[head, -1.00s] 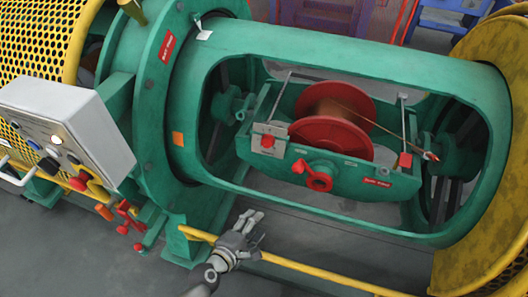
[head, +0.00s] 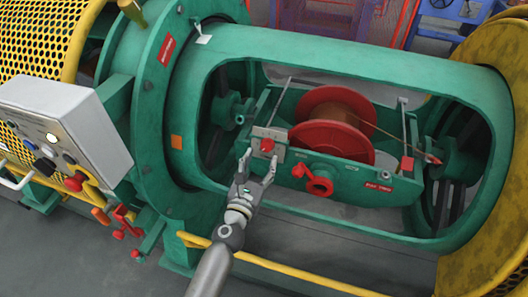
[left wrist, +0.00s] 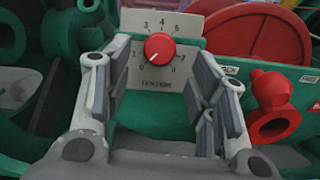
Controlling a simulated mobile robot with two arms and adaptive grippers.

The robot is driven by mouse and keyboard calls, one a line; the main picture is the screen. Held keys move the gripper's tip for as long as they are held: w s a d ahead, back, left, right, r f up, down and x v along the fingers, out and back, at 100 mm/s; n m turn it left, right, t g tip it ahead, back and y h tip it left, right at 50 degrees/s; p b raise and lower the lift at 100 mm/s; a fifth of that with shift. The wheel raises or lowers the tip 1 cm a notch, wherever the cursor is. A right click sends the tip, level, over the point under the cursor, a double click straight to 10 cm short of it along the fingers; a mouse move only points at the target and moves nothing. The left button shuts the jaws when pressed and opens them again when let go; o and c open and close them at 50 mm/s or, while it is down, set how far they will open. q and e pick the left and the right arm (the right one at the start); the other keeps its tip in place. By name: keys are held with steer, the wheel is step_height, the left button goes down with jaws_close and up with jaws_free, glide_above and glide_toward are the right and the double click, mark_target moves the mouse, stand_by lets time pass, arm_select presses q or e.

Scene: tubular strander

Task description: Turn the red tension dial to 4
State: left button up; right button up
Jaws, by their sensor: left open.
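The red tension dial (head: 267,145) sits on a pale square plate (head: 272,132) at the left end of the green cradle. In the left wrist view the dial (left wrist: 159,46) is round, with numbers around it and 4 at the top. Its white mark points to the lower left, near 0 and 1. My left gripper (head: 259,166) is open just in front of and below the dial. In the left wrist view its fingers (left wrist: 158,85) stand apart on either side of the dial plate, with nothing between them. My right gripper is out of view.
The green tube's rim (head: 350,232) surrounds the opening. A yellow rail (head: 290,272) runs below. A grey control box (head: 65,130) stands at left.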

mark_target(266, 148)
arm_select(q)
steer(key=shift+x, duration=2.2)
steer(key=c, duration=1)
